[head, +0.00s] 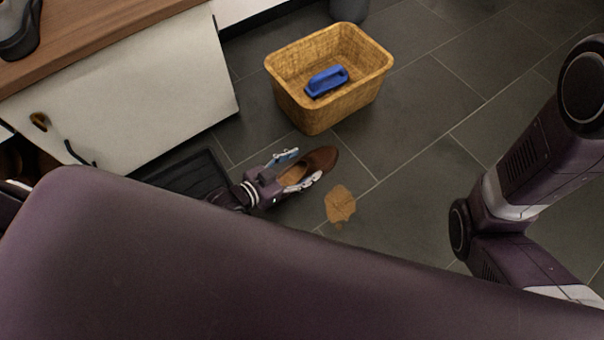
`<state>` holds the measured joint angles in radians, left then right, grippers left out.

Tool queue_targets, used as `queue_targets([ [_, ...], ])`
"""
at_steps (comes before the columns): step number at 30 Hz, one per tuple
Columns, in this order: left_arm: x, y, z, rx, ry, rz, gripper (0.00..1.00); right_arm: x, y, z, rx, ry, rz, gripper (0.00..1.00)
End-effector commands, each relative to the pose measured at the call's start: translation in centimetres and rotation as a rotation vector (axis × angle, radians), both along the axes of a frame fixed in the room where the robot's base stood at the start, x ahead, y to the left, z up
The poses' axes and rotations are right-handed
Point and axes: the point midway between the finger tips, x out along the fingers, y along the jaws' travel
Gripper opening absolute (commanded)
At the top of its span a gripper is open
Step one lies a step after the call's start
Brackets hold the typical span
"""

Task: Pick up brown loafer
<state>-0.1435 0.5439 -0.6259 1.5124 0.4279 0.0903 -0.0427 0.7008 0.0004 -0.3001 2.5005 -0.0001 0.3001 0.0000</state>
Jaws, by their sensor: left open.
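The brown loafer (321,160) lies on the dark tiled floor in the head view, below the basket, with its rounded toe pointing up and right. My left gripper (300,167) is open at the loafer's heel end, with one finger on each side of the shoe's opening. Whether the fingers touch the shoe cannot be told. The heel is partly hidden by the gripper. My right arm shows at the right side, but its gripper is out of view.
A brown stain or flat patch (340,204) lies on the floor below right. A dark tray (184,174) lies beside a white cabinet (130,95). Floor at right is clear.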

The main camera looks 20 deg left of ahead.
Motion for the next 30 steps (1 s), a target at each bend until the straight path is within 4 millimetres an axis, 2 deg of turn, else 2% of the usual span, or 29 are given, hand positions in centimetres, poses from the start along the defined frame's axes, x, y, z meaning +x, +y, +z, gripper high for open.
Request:
queue_targets([
  [6, 0.00, -0.04, 0.08, 0.000, 0.000, 0.000, 0.60, -0.02, 0.00, 0.08, 0.000, 0.000, 0.000, 0.40],
  [21, -0.03, -0.03, 0.05, 0.000, 0.000, -0.001, 0.05, -0.05, 0.01, 0.06, -0.001, -0.001, 0.000, 0.40],
  [30, 0.05, -0.06, 0.38, -0.002, -0.003, 0.000, 0.04, -0.05, 0.01, 0.22, 0.000, -0.001, 0.000, 0.40],
])
